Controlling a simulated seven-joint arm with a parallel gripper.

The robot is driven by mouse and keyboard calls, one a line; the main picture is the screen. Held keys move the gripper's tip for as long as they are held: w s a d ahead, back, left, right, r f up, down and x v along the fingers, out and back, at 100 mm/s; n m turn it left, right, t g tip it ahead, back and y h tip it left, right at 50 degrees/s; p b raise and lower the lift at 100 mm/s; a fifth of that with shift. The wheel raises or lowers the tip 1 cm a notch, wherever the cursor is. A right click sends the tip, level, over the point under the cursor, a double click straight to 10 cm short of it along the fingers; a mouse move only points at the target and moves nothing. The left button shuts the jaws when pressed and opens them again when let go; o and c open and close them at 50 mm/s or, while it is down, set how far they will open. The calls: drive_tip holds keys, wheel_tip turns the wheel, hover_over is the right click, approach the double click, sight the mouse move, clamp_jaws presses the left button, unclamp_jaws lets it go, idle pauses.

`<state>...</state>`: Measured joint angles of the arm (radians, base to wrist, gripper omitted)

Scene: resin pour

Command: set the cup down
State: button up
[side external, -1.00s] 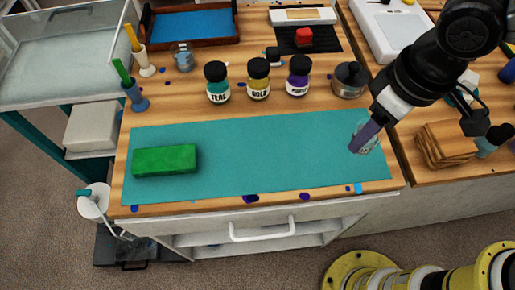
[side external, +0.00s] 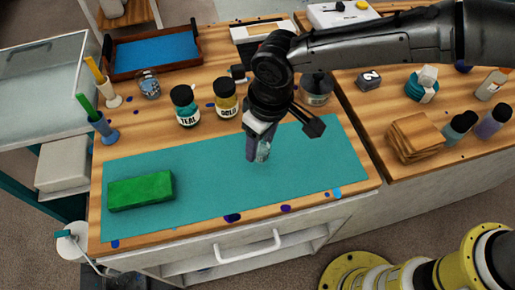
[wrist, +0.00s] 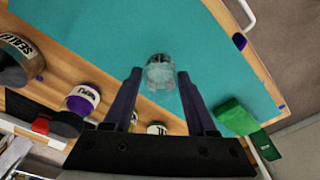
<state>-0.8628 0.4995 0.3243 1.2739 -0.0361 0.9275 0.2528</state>
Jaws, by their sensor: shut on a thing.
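My gripper (side external: 257,155) points down over the middle of the teal mat (side external: 205,190), shut on a small clear cup (side external: 264,151). In the wrist view the cup (wrist: 161,76) sits between the two fingertips, with the teal mat behind it. The cup looks close to upright, low at the mat's surface. I cannot tell whether its base touches the mat. The fingers hide part of the cup in the side view.
A green block (side external: 140,190) lies on the mat's left end. Bottles labelled teal (side external: 186,106) and gold (side external: 227,98) and a dark jar (side external: 316,89) stand behind the mat. A glass jar (side external: 149,84) and brush holders are at back left. The mat around the cup is clear.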

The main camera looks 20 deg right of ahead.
sight(258, 152)
drive_tip(key=shift+w+a+f, duration=0.25)
drive_tip(key=shift+a+f, duration=0.05)
drive_tip(key=shift+f, duration=1.6)
drive_tip(key=shift+f, duration=0.15)
drive_tip(key=o, duration=1.4)
drive_tip(key=shift+c, duration=0.2)
wheel_tip(258, 152, up, 12)
drive_tip(key=s, duration=0.1)
drive_tip(key=shift+s+d, duration=0.15)
drive_tip(key=shift+d, duration=0.3)
